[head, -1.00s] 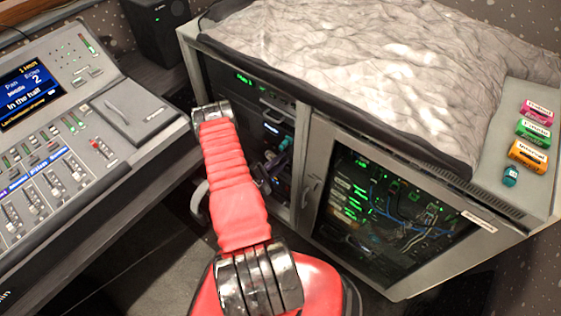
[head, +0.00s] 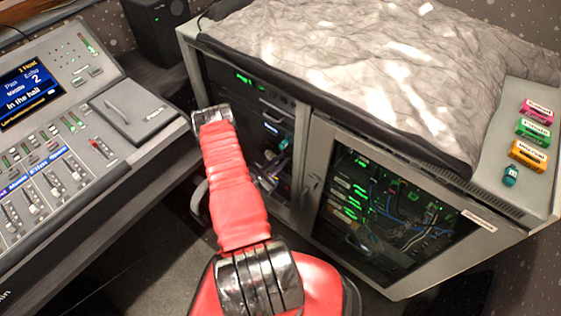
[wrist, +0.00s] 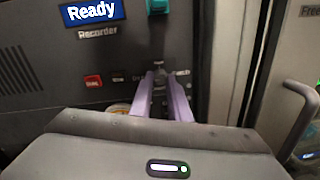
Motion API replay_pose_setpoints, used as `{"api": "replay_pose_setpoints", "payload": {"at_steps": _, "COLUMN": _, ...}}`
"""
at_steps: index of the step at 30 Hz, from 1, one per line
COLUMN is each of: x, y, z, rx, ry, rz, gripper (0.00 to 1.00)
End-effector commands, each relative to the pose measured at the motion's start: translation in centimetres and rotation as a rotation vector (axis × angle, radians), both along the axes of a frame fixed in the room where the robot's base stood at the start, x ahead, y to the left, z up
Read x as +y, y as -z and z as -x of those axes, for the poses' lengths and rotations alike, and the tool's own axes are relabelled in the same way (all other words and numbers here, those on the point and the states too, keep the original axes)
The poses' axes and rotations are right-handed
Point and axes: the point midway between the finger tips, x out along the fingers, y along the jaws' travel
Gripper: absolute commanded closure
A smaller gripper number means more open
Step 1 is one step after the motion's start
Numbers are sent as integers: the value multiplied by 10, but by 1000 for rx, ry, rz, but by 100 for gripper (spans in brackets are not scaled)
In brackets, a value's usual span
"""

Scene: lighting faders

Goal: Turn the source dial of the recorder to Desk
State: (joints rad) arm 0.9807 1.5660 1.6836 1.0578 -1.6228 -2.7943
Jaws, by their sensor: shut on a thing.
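The recorder (wrist: 50,60) is a dark panel in the wrist view, with a lit "Ready" display (wrist: 93,12) and the word "Recorder" below it. The lilac fingers of my gripper (wrist: 164,78) reach the panel right of a red button (wrist: 93,81). They are shut on the source dial, which is mostly hidden between them. Small pale labels stand around the fingertips. They are too blurred to read, so I cannot tell the dial's setting. In the head view my red-sleeved arm reaches toward the left rack bay, and the gripper is largely hidden there.
A teal part (wrist: 157,6) sits on the panel above my fingers. A rack door (head: 385,215) with a handle is right of the bay. The mixing desk (head: 60,150) stands at the left. Coloured cassettes (head: 533,131) and a small teal object (head: 510,175) lie on the rack top.

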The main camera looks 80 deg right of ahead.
Motion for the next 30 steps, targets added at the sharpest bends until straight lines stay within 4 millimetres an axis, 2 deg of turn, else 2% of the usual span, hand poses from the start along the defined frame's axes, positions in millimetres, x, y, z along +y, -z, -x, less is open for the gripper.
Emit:
{"api": "replay_pose_setpoints", "payload": {"at_steps": 11, "x": -1, "y": -2, "z": -4, "rx": 7, "ry": -9, "rz": 1, "gripper": 100}}
{"api": "replay_pose_setpoints", "payload": {"at_steps": 12, "x": -1, "y": -2, "z": -4, "rx": 7, "ry": -10, "rz": 2, "gripper": 83}}
{"api": "replay_pose_setpoints", "payload": {"at_steps": 20, "x": -1, "y": -1, "z": -3, "rx": 6, "ry": -5, "rz": 1, "gripper": 65}}
{"api": "replay_pose_setpoints", "payload": {"at_steps": 30, "x": 2, "y": -1, "z": -2, "rx": 6, "ry": -3, "rz": -1, "gripper": 65}}
